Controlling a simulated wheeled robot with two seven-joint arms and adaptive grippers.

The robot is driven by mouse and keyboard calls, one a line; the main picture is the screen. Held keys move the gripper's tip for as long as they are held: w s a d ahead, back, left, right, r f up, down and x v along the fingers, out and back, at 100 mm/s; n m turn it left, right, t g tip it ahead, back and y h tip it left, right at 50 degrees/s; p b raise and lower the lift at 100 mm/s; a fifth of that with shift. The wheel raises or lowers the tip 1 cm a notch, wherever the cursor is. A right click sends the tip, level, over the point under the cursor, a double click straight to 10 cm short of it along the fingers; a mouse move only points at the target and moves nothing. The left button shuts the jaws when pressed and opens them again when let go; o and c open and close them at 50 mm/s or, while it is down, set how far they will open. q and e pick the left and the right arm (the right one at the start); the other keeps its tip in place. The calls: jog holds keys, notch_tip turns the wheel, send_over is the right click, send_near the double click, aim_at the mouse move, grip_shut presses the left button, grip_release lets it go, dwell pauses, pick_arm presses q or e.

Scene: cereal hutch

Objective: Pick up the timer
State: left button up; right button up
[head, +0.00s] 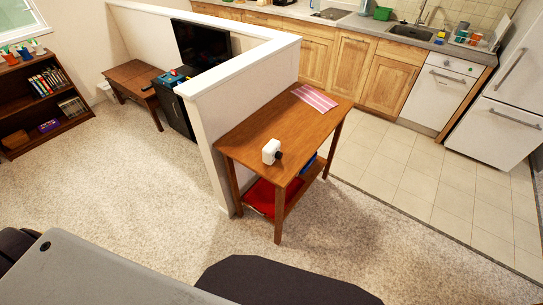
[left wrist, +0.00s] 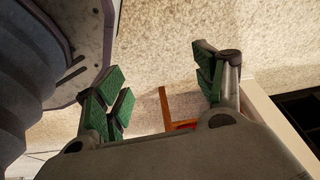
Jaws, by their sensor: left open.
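Carpet and part of a wooden frame lie beyond the fingers. The timer cannot be made out in the left wrist view. Neither gripper shows in the head view.
A pink striped cloth (head: 314,97) lies at the table's far end. A red item (head: 261,197) is on its lower shelf. A white half wall (head: 222,100) runs along the table's left side. Carpet (head: 140,190) in front is clear. A bookshelf (head: 40,107) stands far left.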

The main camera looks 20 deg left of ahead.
pick_arm(q)
jog(key=w+a+r+t+b, duration=0.1)
jog(key=w+r+t+b, duration=0.15)
jog(key=w+r, duration=0.6)
jog(key=w+a+r+t+b, duration=0.1)
jog(key=w+r+t+b, duration=0.15)
jog(key=w, duration=1.05)
jog(key=w+a+r+t+b, duration=0.2)
jog(key=w+r+b, duration=0.3)
jog(key=w, duration=0.5)
jog(key=w+d+r+t+h+b, duration=0.1)
jog(key=w+d+r+t+b, duration=0.1)
jog(key=r, duration=0.8)
jog(key=w+d+r+t+h+b, duration=0.2)
jog(key=w+r+b, duration=0.1)
jog(key=r, duration=0.7)
jog(key=w+d+r+m+t+h+b, duration=0.1)
jog(key=w+d+r+t+h+b, duration=0.1)
jog(key=r, duration=0.8)
jog(key=shift+w+d+r+t, duration=0.3)
jog(key=shift+w+d+t, duration=0.25)
jog(key=shift+w, duration=0.35)
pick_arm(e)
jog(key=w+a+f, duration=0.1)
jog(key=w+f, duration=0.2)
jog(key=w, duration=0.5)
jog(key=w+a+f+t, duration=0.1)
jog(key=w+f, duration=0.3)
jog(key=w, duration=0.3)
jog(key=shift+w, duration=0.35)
